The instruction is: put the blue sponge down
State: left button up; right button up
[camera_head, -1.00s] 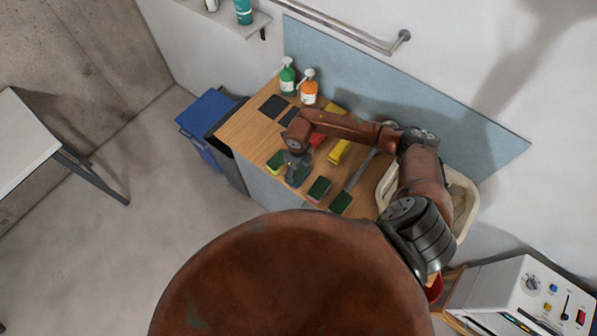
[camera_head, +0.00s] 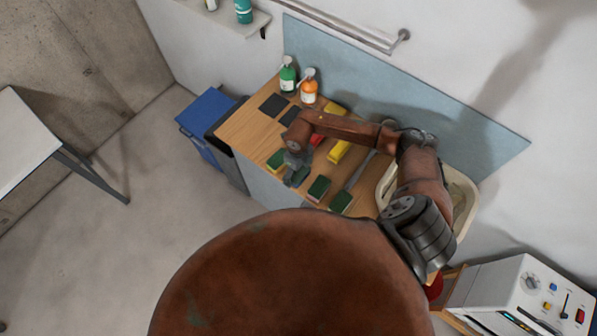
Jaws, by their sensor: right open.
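My right gripper (camera_head: 295,162) is open over the front edge area of the wooden counter (camera_head: 245,135). Just below its fingers is a sponge with a dark green top (camera_head: 297,178), partly hidden by the gripper. It stands in the row of sponges and appears to rest on the counter. Its blue side is too small and shaded to make out clearly. Whether the fingers still touch it cannot be told. My left gripper is not in view.
A yellow-and-green sponge (camera_head: 275,160) lies left of the gripper, and green-topped sponges (camera_head: 318,188) (camera_head: 340,201) lie right. Green (camera_head: 287,78) and orange (camera_head: 309,88) bottles stand behind. A yellow item (camera_head: 339,151) lies near my arm. A pale basin (camera_head: 465,205) is at right.

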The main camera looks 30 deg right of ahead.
jog(key=r+b, duration=0.1)
jog(key=r, duration=0.2)
jog(key=w+r+b, duration=0.1)
jog(key=r, duration=0.2)
jog(key=shift+w+d+r, duration=0.1)
jog(key=shift+w+r, duration=0.1)
jog(key=shift+r, duration=0.5)
jog(key=shift+s, duration=0.1)
